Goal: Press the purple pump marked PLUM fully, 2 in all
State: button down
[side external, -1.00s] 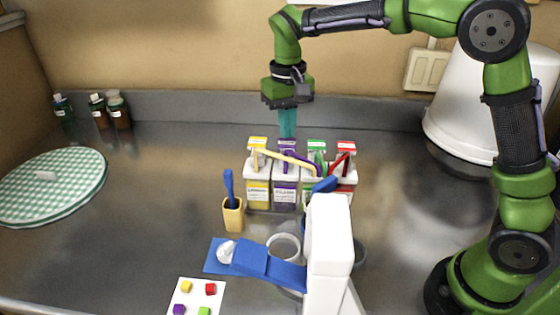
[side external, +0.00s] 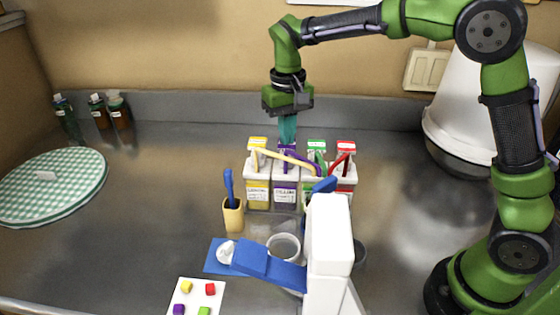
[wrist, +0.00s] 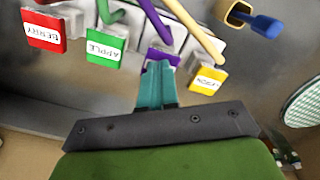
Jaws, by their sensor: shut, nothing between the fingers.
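The purple pump (side external: 293,152) marked PLUM stands second from the left in a row of pump bottles. Its bottle (side external: 285,190) is white with a purple label. My gripper (side external: 288,141) is shut and empty, pointing straight down, with its teal fingertips at the top of the purple pump. The wrist view shows the fingertips (wrist: 157,66) against the purple pump head (wrist: 163,54), covering part of it. They look to be touching it. How far the pump is pressed is hard to tell.
A yellow pump (side external: 257,144) stands left of the purple one, with green (side external: 316,147) and red (side external: 346,148) pumps to its right. A tan spoon holder (side external: 233,215) sits at left.

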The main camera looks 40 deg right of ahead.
jog(key=shift+f, duration=1.05)
jog(key=shift+r, duration=1.9)
jog(key=shift+f, duration=0.1)
